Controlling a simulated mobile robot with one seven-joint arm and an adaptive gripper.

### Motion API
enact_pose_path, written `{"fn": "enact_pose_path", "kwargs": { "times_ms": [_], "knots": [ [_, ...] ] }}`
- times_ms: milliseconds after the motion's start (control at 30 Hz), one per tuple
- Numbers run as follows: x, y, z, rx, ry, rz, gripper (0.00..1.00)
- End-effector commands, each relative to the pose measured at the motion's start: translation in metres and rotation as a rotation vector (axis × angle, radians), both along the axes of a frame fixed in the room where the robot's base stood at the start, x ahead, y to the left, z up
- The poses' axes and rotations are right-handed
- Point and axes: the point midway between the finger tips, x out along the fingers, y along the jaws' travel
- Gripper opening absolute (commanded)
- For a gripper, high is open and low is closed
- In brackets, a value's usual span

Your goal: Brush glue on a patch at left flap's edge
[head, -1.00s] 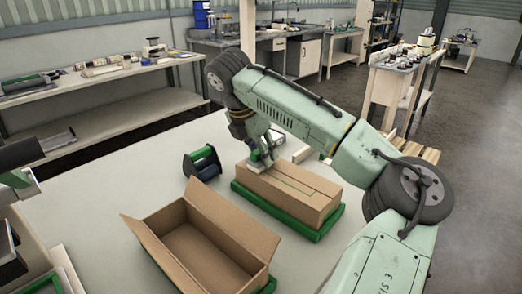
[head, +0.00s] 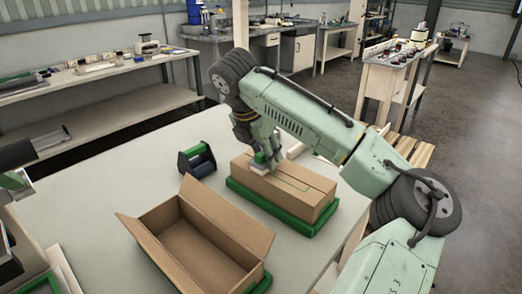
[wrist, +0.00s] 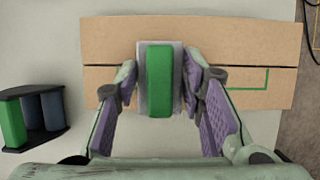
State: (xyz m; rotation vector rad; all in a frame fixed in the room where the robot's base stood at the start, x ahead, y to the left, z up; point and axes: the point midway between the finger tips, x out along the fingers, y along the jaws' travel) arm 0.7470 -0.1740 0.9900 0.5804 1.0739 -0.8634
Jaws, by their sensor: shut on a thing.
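A closed brown box (head: 310,198) lies in a green tray (head: 318,226); it also shows in the wrist view (wrist: 110,35). A seam between two flaps runs along its top. A thin green outline (wrist: 268,80) marks part of the nearer flap along the seam, at right in the wrist view. My gripper (head: 264,152) is shut on a green block-like tool (wrist: 159,80) with a pale flat base, which I take for the brush.
An open empty box (head: 200,245) stands in front, close to the closed one. A black holder with dark and green rollers (head: 197,162) stands left of the closed box. The table (head: 130,165) is clear at back left. Shelves and benches stand farther off.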

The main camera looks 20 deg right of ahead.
Motion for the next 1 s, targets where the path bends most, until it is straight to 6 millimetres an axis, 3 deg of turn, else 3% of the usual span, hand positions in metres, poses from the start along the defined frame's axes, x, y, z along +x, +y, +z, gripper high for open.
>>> {"fn": "enact_pose_path", "kwargs": {
  "times_ms": [1000],
  "knots": [
    [-0.032, -0.022, 0.000, 0.000, 0.002, -0.002, 0.14]
  ]
}}
